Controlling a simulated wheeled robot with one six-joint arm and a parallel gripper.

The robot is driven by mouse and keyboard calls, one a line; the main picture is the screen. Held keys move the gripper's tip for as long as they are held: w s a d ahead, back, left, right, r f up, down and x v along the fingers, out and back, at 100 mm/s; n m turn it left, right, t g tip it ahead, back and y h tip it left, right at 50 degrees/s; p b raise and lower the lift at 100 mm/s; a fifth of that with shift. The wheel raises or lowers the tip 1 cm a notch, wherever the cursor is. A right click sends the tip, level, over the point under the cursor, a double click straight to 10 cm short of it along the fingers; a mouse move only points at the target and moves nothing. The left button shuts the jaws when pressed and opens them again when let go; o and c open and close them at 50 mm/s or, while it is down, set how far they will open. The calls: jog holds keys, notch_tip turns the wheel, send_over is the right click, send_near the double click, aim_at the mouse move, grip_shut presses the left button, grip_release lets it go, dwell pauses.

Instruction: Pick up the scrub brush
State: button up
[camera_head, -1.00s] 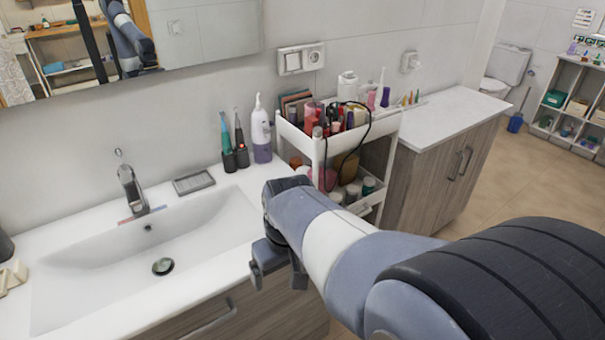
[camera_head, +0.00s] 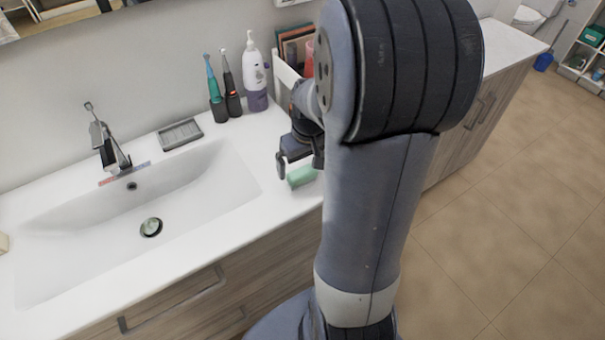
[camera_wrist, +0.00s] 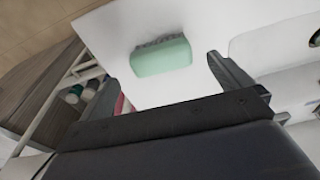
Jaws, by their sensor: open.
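The scrub brush (camera_head: 302,176) is a small pale green block lying on the white counter right of the basin. In the wrist view the brush (camera_wrist: 162,60) shows its green body and a strip of grey bristles along one long side. My gripper (camera_head: 299,162) is open and empty, close above and behind the brush in the head view. In the wrist view my fingers (camera_wrist: 168,82) are spread apart, with the brush ahead of them, lying mostly between their directions. I cannot tell the exact height gap. My arm hides part of the counter's right end.
The basin (camera_head: 190,190) is left of the brush. A soap bottle (camera_head: 256,75), two electric toothbrushes (camera_head: 222,90) and a soap dish (camera_head: 181,134) stand along the wall. The white cart (camera_head: 285,73) is mostly hidden behind my arm. Counter around the brush is clear.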

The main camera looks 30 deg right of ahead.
aim_at(302, 171)
jog(key=shift+w+a+f, duration=0.1)
jog(key=shift+f, duration=1)
jog(key=shift+w+a+f, duration=0.1)
jog(key=shift+f, duration=0.95)
jog(key=shift+c, duration=0.5)
jog(key=c, duration=1)
jog(key=shift+o, duration=0.2)
notch_tip(302, 171, up, 10)
jog(key=shift+r, duration=0.1)
jog(key=o, duration=0.4)
jog(key=shift+c, duration=1.6)
